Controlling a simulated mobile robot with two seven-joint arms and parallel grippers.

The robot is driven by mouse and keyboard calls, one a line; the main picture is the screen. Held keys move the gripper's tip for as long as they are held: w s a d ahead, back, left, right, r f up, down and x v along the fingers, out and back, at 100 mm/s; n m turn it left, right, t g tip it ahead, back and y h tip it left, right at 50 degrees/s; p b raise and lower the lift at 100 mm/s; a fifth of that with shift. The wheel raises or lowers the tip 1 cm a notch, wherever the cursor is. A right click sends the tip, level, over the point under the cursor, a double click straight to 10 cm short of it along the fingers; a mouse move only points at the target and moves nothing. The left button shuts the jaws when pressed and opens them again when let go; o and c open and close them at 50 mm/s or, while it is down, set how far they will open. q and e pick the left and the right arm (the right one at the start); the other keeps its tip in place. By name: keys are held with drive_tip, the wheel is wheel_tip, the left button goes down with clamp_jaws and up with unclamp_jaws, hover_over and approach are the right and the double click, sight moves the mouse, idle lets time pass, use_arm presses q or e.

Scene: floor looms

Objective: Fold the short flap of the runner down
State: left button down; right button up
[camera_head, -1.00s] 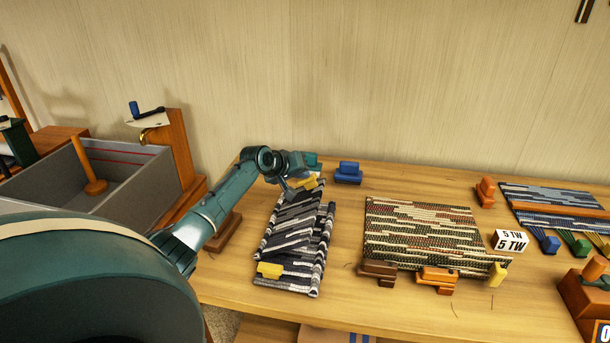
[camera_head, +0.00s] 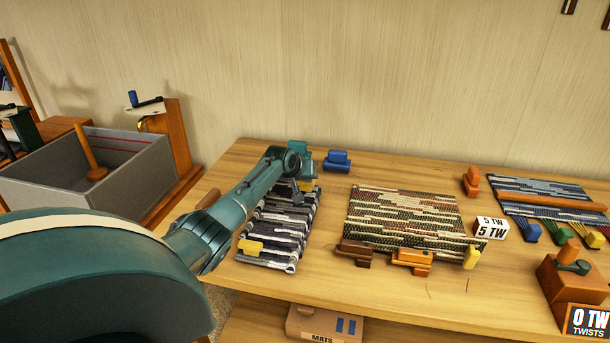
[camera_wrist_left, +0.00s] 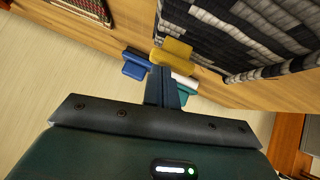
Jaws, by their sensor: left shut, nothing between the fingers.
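The black, grey and white striped runner (camera_head: 277,232) lies on the bench, with my left arm across its upper left part. It also shows at the upper right of the left wrist view (camera_wrist_left: 240,35). A yellow block (camera_head: 250,246) sits on its near end. Another yellow block (camera_wrist_left: 175,50) is by its far end, just beyond my fingertips. My left gripper (camera_head: 298,192) is at the runner's far end, partly hidden by its own arm. In the left wrist view its fingers (camera_wrist_left: 162,86) are shut and empty. The short flap's edge is not clear. My right gripper is not in view.
A blue block (camera_head: 337,162) and a teal block (camera_head: 298,147) stand behind the runner. A second patterned mat (camera_head: 405,215) lies to the right, with brown, orange and yellow blocks along its front. A grey bin (camera_head: 135,165) is at left.

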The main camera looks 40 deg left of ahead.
use_arm(q)
drive_tip(key=shift+f, duration=0.15)
